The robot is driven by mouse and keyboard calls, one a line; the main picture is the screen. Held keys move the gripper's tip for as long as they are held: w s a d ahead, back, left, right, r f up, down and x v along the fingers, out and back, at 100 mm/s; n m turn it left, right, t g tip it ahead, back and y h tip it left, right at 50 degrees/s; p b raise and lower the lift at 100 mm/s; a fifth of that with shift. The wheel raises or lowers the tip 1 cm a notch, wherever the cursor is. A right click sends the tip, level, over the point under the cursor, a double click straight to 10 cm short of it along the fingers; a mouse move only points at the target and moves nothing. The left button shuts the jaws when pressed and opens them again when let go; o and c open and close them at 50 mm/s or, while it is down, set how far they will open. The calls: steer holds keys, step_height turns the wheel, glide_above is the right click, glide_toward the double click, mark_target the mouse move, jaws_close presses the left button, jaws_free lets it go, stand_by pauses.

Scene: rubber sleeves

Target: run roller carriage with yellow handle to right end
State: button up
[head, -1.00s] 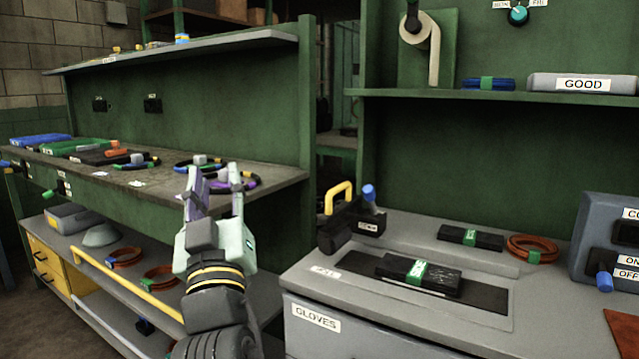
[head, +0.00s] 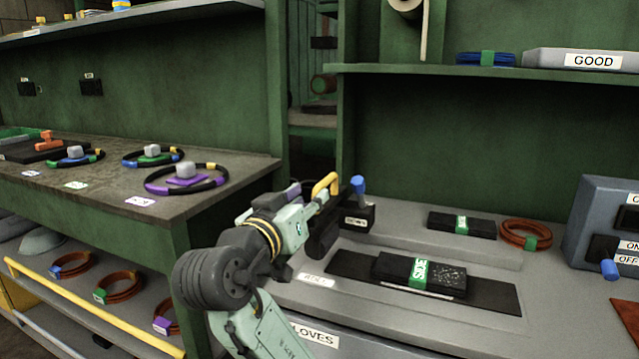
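The roller carriage (head: 357,217) is a dark block with a white label, a blue knob and a black roller (head: 323,240). It stands at the left end of the grey bench top. Its yellow handle (head: 326,186) rises on its left side. My gripper (head: 312,200) points right, with its fingers at or just in front of the handle. Whether they touch it or are closed around it cannot be told. Right of the carriage, a black bundle with a green band (head: 419,271) lies on a dark strip (head: 490,294).
A second black bundle (head: 461,224) and an orange coil (head: 525,235) lie behind the strip. A grey control box (head: 597,225) with a blue lever stands at the right. The left bench (head: 100,195) holds banded rings.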

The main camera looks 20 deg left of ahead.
mark_target(318, 189)
steer(key=w, duration=0.7)
steer(key=shift+w+d+p, duration=0.1)
steer(key=shift+w+p, duration=0.05)
steer(key=shift+p, duration=0.25)
steer(key=shift+c, duration=0.4)
jaws_close()
